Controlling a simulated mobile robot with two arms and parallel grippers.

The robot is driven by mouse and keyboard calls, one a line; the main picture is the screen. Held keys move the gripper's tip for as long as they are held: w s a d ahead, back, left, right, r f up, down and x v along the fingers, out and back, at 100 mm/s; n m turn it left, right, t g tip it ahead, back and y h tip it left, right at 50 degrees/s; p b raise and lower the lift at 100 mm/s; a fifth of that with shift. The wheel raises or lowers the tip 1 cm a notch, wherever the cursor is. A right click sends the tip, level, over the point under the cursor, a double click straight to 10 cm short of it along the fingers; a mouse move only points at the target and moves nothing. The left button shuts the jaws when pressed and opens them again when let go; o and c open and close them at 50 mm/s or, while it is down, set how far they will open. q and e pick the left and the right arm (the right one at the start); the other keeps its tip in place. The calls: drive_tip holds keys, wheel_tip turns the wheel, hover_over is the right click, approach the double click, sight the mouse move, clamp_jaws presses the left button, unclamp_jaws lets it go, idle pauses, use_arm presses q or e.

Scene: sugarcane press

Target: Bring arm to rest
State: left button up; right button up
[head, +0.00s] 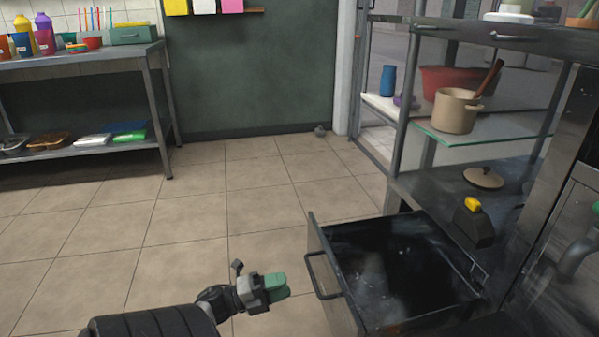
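My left gripper (279,287) is low in the picture, left of the open drawer. Its green fingertips point right toward the drawer front and overlap in this view, so the gap between them cannot be made out. Nothing shows held in them. My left arm comes in from the bottom left, over the tiled floor. My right arm and gripper are not in view.
A dark drawer (400,270) stands pulled out at the lower right, its handle (322,277) facing my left gripper. Shelves on the right hold a beige pot (455,112), a lid (483,178) and a yellow-topped dark object (473,222). The floor at left is clear.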

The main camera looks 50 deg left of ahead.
use_arm(q)
drive_tip(key=shift+v, duration=1.2)
